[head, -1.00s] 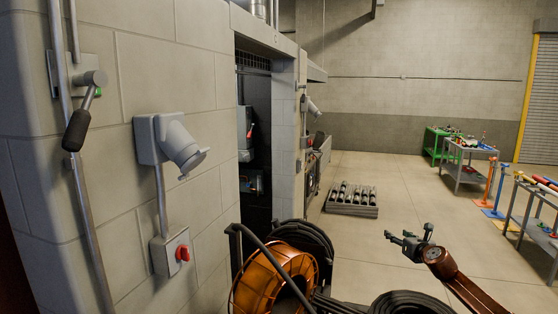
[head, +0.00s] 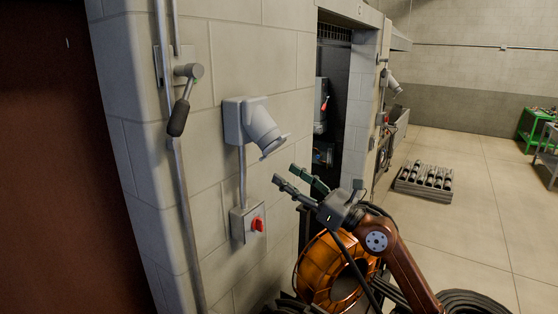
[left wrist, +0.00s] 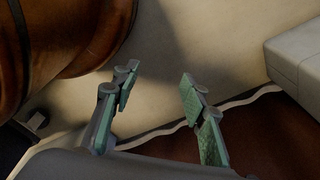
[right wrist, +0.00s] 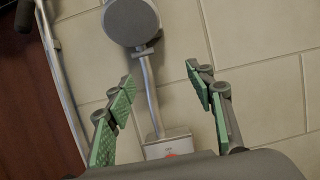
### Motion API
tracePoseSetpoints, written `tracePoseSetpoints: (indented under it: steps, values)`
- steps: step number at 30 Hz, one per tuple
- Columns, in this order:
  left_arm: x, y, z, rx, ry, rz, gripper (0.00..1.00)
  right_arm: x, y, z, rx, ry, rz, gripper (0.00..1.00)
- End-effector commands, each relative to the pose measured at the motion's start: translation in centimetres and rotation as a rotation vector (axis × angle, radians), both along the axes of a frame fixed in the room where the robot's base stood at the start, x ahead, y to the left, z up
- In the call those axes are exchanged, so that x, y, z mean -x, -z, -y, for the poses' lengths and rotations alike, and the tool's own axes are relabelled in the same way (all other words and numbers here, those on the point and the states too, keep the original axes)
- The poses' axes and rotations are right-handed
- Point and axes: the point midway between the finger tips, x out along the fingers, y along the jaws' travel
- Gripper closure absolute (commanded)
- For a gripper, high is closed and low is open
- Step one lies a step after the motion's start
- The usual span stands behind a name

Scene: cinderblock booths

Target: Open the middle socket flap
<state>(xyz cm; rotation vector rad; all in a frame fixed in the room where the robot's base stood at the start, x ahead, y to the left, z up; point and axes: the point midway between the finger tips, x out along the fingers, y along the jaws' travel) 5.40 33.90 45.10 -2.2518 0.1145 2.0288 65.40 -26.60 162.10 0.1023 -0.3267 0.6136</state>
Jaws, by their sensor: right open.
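A grey angled wall socket (head: 258,125) with a round flap over its mouth is mounted on the block wall in the head view. The flap looks closed. My right gripper (head: 284,173) is open and empty, below and slightly right of the socket, not touching it. In the right wrist view the round flap (right wrist: 131,20) lies beyond the open fingers (right wrist: 158,75), up and to the left. A second similar socket (head: 392,82) is on the farther wall. My left gripper (left wrist: 158,78) is open and empty in the left wrist view, outside the head view.
A switch box with a red knob (head: 248,222) is below the socket, joined by a conduit. A black-handled lever (head: 180,110) is on the left. An orange cable reel (head: 325,275) stands under my right arm. A rack of dark cylinders (head: 425,181) lies on open floor.

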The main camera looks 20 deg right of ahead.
Motion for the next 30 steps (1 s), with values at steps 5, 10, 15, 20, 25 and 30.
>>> tracePoseSetpoints:
  steps: [5, 10, 15, 20, 25, 30]
  values:
    - [0.0, 0.0, 0.1, 0.001, 0.000, 0.001, 0.60, 0.7, -2.0, -2.5, -0.036, -0.046, 0.044, 0.51]
    - [0.5, -1.0, 0.0, 0.000, -0.001, -0.005, 0.60, -0.8, -3.1, -3.8, -0.037, -0.048, 0.045, 0.51]
    - [1.0, -1.9, 0.0, 0.000, -0.003, -0.011, 0.60, -2.7, -4.2, -5.2, -0.038, -0.048, 0.044, 0.51]
    - [1.0, -2.5, -0.1, -0.001, -0.002, -0.010, 0.60, -4.1, -4.7, -6.2, -0.037, -0.045, 0.043, 0.51]
    - [0.9, -2.6, -0.2, -0.002, -0.002, -0.010, 0.60, -4.7, -4.8, -6.6, -0.035, -0.044, 0.043, 0.51]
    - [0.7, -2.6, -0.2, -0.002, -0.001, -0.008, 0.60, -4.7, -4.7, -6.6, -0.034, -0.043, 0.043, 0.51]
